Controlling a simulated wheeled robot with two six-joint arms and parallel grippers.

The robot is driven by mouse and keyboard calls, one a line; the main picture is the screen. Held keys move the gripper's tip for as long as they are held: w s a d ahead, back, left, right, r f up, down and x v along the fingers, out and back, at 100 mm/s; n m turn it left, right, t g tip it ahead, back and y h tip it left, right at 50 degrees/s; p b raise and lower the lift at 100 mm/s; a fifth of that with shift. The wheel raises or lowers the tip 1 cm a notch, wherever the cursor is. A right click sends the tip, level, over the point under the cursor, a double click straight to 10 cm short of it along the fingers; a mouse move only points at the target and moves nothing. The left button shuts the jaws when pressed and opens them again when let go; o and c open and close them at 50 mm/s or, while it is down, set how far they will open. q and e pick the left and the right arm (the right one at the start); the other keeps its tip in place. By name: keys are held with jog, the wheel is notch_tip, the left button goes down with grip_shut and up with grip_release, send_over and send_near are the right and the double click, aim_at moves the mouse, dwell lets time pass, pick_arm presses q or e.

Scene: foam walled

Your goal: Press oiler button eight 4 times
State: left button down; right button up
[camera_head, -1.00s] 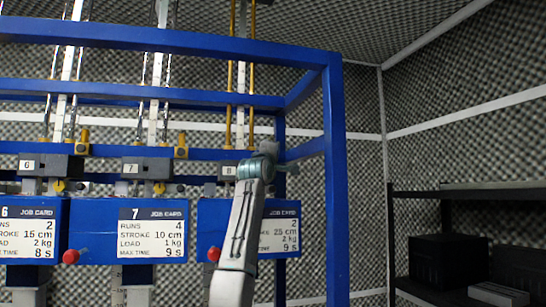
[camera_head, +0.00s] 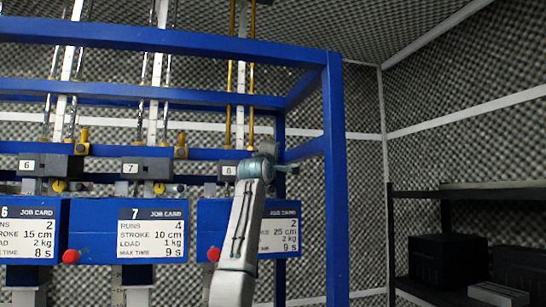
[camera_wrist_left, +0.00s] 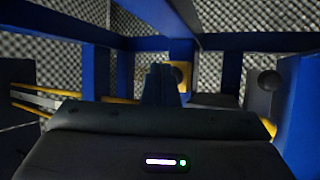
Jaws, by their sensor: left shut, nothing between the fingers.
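The station 8 block (camera_head: 228,171) with its number plate stands in the head view, partly covered by my arm. My left gripper is hidden behind its own wrist there. In the left wrist view, the left gripper (camera_wrist_left: 163,74) is shut and empty, pointing ahead. A yellow block (camera_wrist_left: 182,72) shows right behind its fingertips; I take it for the oiler of station 8, but contact cannot be told. Its button is not clearly seen. Matching yellow oilers show at station 6 (camera_head: 83,140) and station 7 (camera_head: 181,145). My right gripper is not in view.
A blue frame post (camera_head: 336,180) stands right of my arm, with blue crossbeams above. Job card boxes for station 7 (camera_head: 128,231) and station 8 (camera_head: 283,232) hang below, with red knobs (camera_head: 71,257). A dark round knob (camera_wrist_left: 268,80) is right of the fingers. Dark shelves (camera_head: 470,191) stand far right.

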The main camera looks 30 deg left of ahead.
pick_arm(q)
jog(key=shift+w+a, duration=0.1)
dwell(0.6)
jog(key=shift+w+a, duration=0.2)
jog(key=shift+a, duration=0.05)
jog(key=shift+w+a+r, duration=0.1)
jog(key=shift+w+a, duration=0.15)
jog(key=shift+a, duration=0.05)
dwell(0.8)
dwell(0.4)
jog(key=shift+s+d+b, duration=0.5)
jog(key=shift+d+b, duration=0.1)
jog(key=shift+b, duration=0.3)
